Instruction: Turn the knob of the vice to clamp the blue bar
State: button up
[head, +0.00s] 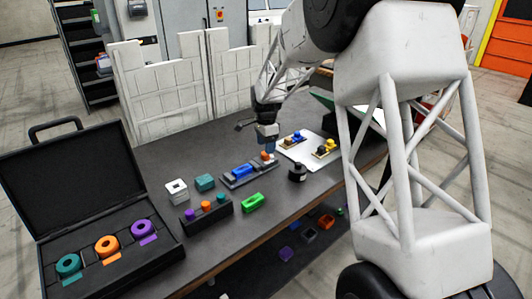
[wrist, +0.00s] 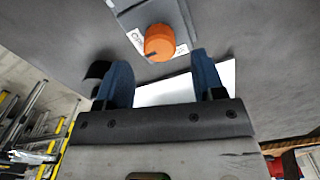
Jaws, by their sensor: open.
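The grey vice (head: 232,183) sits on the dark table, with the blue bar (head: 241,170) lying in it. Its orange knob (head: 265,156) is at the right end, just below my gripper (head: 268,147). In the wrist view the knob (wrist: 158,42) has a dark pointer mark and sits on the grey vice body (wrist: 155,14) with white labels. My gripper (wrist: 161,66) is open and empty there, its two blue fingers apart. The knob shows beyond and between the fingertips; I cannot tell whether they touch it. The blue bar is not visible in the wrist view.
A white board (head: 309,150) with blue and yellow parts lies right of the vice, a black round item (head: 297,172) in front. A green block (head: 252,202), a black peg holder (head: 207,215) and a teal block (head: 205,182) stand nearby. An open black case (head: 165,255) is at left.

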jog(key=shift+f, duration=1.85)
jog(key=shift+c, duration=0.4)
jog(key=c, duration=0.9)
jog(key=shift+o, duration=0.2)
